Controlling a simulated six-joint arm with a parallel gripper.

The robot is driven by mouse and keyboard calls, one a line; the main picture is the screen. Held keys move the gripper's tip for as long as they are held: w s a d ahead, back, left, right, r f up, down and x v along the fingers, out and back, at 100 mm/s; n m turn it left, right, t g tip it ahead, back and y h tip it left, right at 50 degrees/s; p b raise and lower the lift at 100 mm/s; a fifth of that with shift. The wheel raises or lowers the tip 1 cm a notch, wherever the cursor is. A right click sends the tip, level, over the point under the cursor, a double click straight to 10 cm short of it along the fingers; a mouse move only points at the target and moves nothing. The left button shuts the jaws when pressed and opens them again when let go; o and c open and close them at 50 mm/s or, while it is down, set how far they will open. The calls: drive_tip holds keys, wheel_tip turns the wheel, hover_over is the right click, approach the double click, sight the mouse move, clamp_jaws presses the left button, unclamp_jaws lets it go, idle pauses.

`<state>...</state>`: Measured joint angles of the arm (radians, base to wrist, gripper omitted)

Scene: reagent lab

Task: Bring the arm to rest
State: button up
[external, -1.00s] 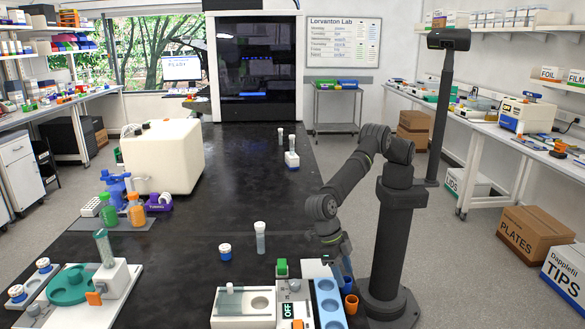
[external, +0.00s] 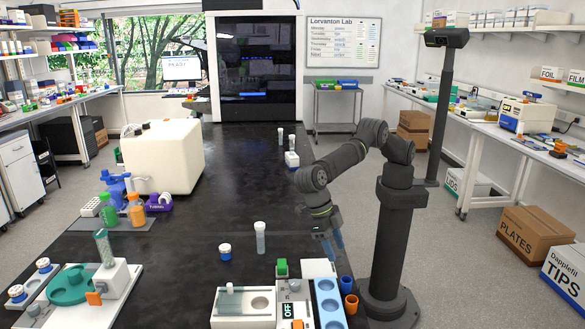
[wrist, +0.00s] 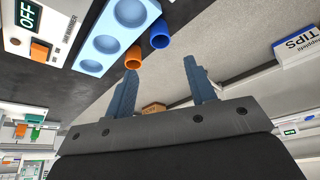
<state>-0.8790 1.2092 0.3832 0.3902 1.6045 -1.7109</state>
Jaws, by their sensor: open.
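My gripper (external: 333,248) hangs above the right edge of the black bench (external: 190,255), with its blue fingers pointing down. In the wrist view my gripper (wrist: 162,85) has its two blue fingers wide apart with nothing between them. The light-blue tray with round wells (external: 327,303) lies below the fingers, apart from them. It also shows at the upper left of the wrist view (wrist: 88,64).
An orange cup (external: 351,303) and a blue cup (external: 346,283) sit beside the tray. A device reading OFF (external: 288,310) is left of it. A clear tube (external: 260,238) and a white-lidded jar (external: 225,252) stand on the bench.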

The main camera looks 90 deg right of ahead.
sight(350, 290)
drive_tip(key=x, duration=1.2)
drive_tip(key=shift+f, duration=0.2)
wheel_tip(350, 290, up, 3)
drive_tip(key=shift+w+f, duration=0.1)
drive_tip(key=shift+r, duration=0.7)
drive_tip(key=shift+f, duration=0.1)
